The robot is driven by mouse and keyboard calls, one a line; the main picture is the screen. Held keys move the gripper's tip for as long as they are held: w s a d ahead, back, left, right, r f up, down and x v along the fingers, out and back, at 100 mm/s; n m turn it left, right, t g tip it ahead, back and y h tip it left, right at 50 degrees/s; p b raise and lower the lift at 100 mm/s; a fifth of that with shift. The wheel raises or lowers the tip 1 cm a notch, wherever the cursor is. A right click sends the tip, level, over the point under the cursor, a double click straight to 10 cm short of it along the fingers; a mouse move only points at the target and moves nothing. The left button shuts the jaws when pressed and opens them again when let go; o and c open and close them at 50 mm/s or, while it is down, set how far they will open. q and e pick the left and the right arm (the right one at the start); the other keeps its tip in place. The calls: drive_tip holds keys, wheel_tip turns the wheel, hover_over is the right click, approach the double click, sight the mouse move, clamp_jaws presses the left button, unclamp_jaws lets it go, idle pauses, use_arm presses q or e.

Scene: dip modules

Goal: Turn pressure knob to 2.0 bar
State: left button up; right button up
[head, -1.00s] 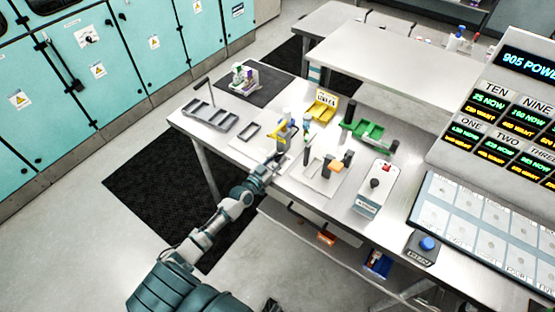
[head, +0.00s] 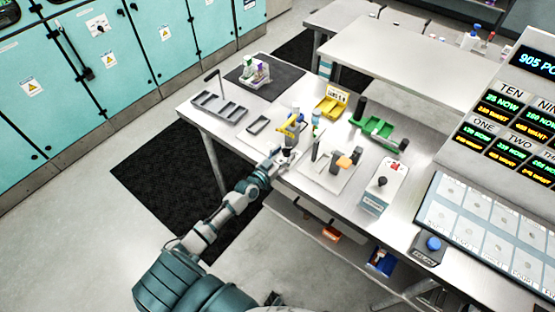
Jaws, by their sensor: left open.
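My left gripper (head: 283,157) is over the front edge of the steel table (head: 225,133), beside a light base plate (head: 322,176) that carries upright dark posts and an orange block. It is open, but its fingers are small and partly mixed with dark and yellow parts behind them. A pale box (head: 377,198) with a black knob (head: 382,181) on top stands to the right of the plate, well apart from the gripper. I cannot read a pressure scale or the knob's setting, nor tell whether this is the pressure knob. My right gripper is not in view.
A grey tray (head: 219,108), a yellow holder (head: 331,106) and a green fixture (head: 377,129) stand on the table. A blue button box (head: 430,247) and a large display panel (head: 515,110) are at the right.

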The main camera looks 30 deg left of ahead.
use_arm(q)
drive_tip(key=s+a, duration=0.1)
drive_tip(key=s, duration=1)
drive_tip(key=shift+s+a, duration=0.15)
drive_tip(key=shift+s, duration=0.15)
